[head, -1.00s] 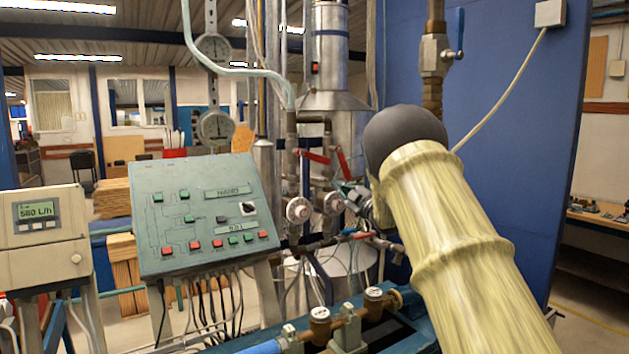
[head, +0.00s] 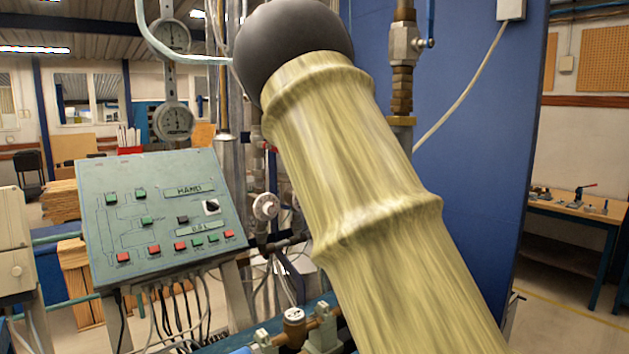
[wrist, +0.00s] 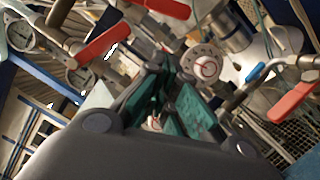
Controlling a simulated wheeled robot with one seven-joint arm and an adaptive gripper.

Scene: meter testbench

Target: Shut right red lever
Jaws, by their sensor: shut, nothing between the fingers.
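In the wrist view one red lever (wrist: 103,42) is left of my gripper. A second red lever (wrist: 168,8) is cut by the top edge, and a third (wrist: 293,102) is at the right; I cannot tell which is the task's right one. My gripper (wrist: 168,88), with dark green finger pads, points in among the pipes. It is shut and empty, and no lever is visibly touching it. In the head view my forearm hides my gripper and most of the lever area; only a sliver of red (head: 272,172) shows at its left.
A green control panel (head: 160,215) stands left of the pipework. A round flange (head: 266,206) and pipes lie close behind my arm. A blue-handled valve (head: 406,45) is on a vertical pipe before the blue wall panel (head: 470,170). Brass fittings (head: 294,328) stand low in front.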

